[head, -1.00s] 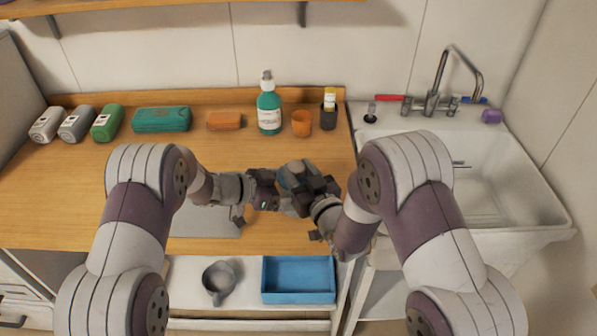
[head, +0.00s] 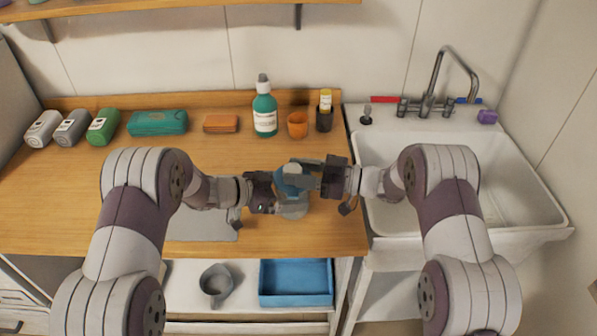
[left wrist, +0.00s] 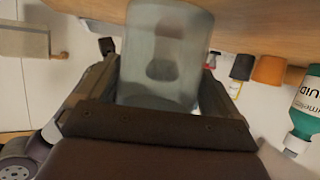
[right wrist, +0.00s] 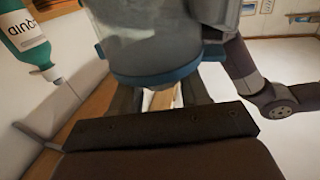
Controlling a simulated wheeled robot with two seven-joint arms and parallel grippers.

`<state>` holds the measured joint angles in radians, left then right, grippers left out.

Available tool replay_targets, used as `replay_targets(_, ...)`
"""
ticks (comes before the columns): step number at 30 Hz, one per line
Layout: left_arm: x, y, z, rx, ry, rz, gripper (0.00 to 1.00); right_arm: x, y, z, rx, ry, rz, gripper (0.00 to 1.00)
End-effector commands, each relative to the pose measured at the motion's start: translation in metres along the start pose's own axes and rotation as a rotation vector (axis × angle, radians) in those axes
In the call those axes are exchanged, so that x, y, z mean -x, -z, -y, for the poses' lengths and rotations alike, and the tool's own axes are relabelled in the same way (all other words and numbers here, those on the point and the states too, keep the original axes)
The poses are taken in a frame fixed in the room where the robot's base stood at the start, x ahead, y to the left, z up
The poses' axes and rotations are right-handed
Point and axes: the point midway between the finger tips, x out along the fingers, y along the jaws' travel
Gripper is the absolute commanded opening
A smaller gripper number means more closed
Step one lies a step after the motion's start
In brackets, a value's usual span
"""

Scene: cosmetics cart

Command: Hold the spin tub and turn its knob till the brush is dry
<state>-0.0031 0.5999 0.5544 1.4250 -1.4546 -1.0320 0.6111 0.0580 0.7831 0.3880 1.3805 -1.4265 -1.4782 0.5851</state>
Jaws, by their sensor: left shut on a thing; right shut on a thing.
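The spin tub (head: 293,207), a pale translucent cup with a blue lid (head: 290,183), is near the front edge of the counter. My left gripper (head: 274,204) is shut on its body from the left. In the left wrist view the tub (left wrist: 150,85) fills the space between the fingers, with a dark shape (left wrist: 163,68) inside that may be the brush. My right gripper (head: 312,172) reaches in from the right at lid height and is shut on a part there, apparently the knob, mostly hidden by the fingers. The right wrist view shows the blue rim (right wrist: 165,76) close by.
A teal bottle (head: 265,110), orange cup (head: 298,124) and dark holder (head: 324,119) stand behind the tub. The sink (head: 519,160) is at the right. A blue tray (head: 296,299) and grey mug (head: 216,286) sit on the shelf below. The counter's left middle is clear.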

Motion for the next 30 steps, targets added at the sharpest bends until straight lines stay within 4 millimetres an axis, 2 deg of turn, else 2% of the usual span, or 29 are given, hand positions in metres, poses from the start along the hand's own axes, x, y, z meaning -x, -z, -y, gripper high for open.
replay_targets(12, -0.0009, -0.0003, -0.0019, -0.001, -0.006, 0.001, 0.52, -0.0011, 0.0013, -0.004, 0.005, 0.212, -0.002, 0.15)
replay_targets(30, -0.001, -0.0006, -0.0018, -0.001, -0.005, 0.002, 0.52, -0.0012, 0.0011, -0.0037, 0.003, 0.256, 0.001, 0.15)
